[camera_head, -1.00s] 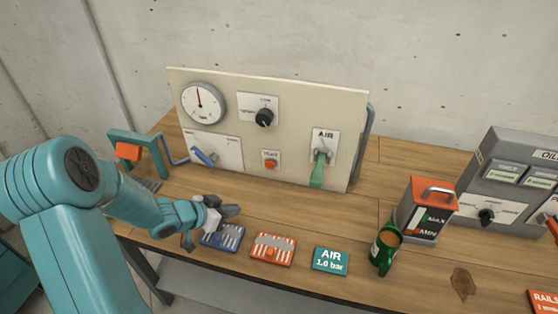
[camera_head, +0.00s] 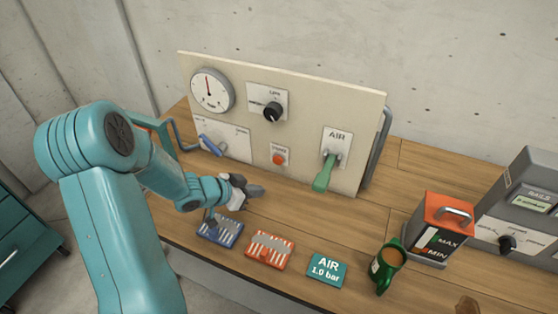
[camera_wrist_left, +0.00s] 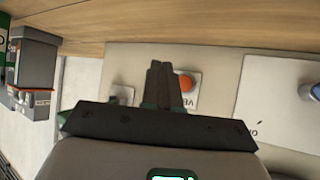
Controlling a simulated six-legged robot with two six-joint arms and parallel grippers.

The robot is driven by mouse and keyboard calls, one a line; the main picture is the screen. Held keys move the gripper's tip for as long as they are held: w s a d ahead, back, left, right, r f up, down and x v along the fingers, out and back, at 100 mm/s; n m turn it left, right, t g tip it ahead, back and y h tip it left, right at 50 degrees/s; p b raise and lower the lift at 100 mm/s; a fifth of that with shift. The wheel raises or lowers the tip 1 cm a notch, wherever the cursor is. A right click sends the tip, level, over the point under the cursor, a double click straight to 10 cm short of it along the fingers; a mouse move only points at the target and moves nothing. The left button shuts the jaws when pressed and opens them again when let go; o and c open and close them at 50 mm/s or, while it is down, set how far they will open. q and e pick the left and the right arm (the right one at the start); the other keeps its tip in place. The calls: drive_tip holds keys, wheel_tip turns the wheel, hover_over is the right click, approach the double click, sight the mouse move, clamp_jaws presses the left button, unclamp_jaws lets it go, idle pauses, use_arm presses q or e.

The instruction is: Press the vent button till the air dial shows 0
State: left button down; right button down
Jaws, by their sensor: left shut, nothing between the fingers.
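The air dial (camera_head: 211,89) is a round white gauge at the upper left of the cream panel. Its red needle points about straight up; its numbers are too small to read. The orange vent button (camera_head: 278,158) sits on a small white plate low on the panel. My left gripper (camera_head: 257,191) is shut and empty, in front of the panel, below and left of the button and apart from it. In the left wrist view the button (camera_wrist_left: 186,82) shows just right of the dark shut fingers (camera_wrist_left: 166,66). My right gripper is not in view.
A blue lever (camera_head: 211,145) is left of the button, a black knob (camera_head: 272,110) above it and a green AIR lever (camera_head: 326,172) to the right. Blue (camera_head: 220,231) and orange (camera_head: 269,251) trays, an AIR 1.0 bar card (camera_head: 327,270) and a green mug (camera_head: 386,267) lie along the front.

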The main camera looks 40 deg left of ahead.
sight(278, 160)
use_arm(q)
drive_tip(key=shift+w+a, duration=0.1)
drive_tip(key=shift+a, duration=0.05)
drive_tip(key=shift+w+r, duration=0.15)
drive_tip(key=shift+w, duration=0.2)
drive_tip(key=w, duration=0.2)
drive_tip(key=w+a+p, duration=0.1)
drive_tip(key=w+p, duration=0.1)
drive_tip(key=w, duration=0.1)
drive_tip(key=shift+w+a+r, duration=0.1)
drive_tip(key=shift+w+a, duration=0.25)
drive_tip(key=shift+a, duration=0.05)
drive_tip(key=shift+w, duration=0.65)
drive_tip(key=shift+w+a+f+p, duration=0.15)
drive_tip(key=shift+a+f+p, duration=0.05)
drive_tip(key=shift+a+p, duration=0.1)
drive_tip(key=shift+d, duration=0.15)
